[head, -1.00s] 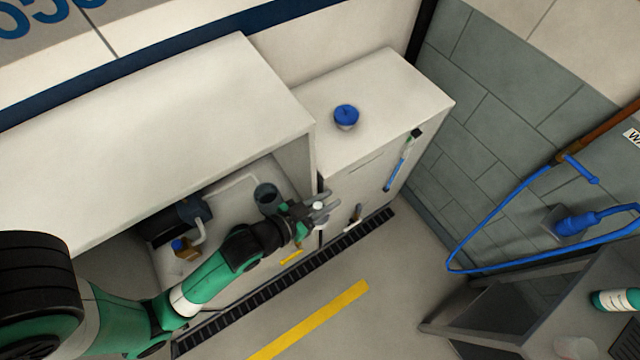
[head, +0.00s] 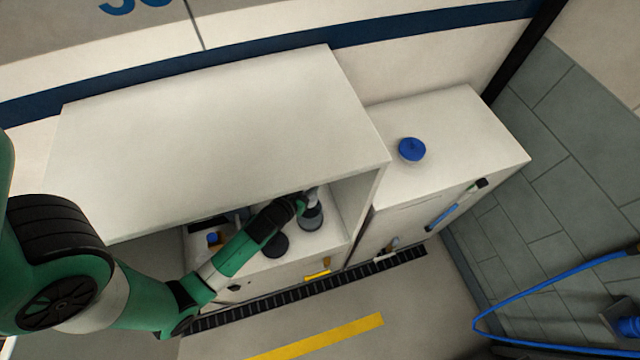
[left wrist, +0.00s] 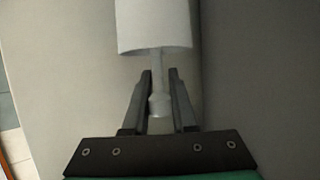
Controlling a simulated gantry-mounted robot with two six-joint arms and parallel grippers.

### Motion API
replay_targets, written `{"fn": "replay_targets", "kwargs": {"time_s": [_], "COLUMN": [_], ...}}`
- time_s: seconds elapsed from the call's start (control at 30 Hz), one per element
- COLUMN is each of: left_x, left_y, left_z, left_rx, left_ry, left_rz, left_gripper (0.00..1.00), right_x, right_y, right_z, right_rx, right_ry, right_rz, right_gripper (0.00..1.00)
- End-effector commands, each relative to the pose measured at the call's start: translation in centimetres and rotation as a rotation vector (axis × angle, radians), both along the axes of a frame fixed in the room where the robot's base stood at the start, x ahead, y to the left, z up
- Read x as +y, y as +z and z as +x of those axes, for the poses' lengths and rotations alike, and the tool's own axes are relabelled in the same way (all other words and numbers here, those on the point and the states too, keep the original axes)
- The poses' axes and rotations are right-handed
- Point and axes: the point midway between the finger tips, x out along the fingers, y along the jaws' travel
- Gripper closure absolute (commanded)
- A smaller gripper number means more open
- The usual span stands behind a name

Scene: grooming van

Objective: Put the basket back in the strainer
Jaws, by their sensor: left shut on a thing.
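My left gripper (head: 306,198) reaches into the open cabinet bay and is shut on the thin stem of the pale basket (left wrist: 154,25). In the left wrist view the basket is a whitish cylinder beyond the fingertips (left wrist: 160,90), its stem between them. In the head view a small pale part of the basket (head: 313,193) shows at the gripper. The strainer (head: 312,217), a dark grey cup, stands in the bay right at the gripper. I cannot tell whether the basket is above the strainer or partly inside it. My right gripper is not in view.
The cabinet top (head: 230,130) overhangs the bay, and its side wall (head: 358,205) is close on the right. A blue lid (head: 411,149) sits on the neighbouring cabinet. A yellow handle (head: 317,275) is near the front edge. A floor grate (head: 290,294) runs along the front.

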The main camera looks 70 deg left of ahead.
Motion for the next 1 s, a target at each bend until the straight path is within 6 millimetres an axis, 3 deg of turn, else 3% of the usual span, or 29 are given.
{"fn": "replay_targets", "kwargs": {"time_s": [0.5,1.0], "left_x": [-0.1,-0.1], "left_y": [-4.8,-4.7], "left_z": [0.1,0.1], "left_rx": [-0.001,0.0], "left_ry": [-0.002,-0.002], "left_rz": [0.001,0.0], "left_gripper": [1.0,1.0], "right_x": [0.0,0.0], "right_y": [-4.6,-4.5], "right_z": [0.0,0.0], "right_rx": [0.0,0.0], "right_ry": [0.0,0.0], "right_rz": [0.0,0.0], "right_gripper": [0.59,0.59]}}
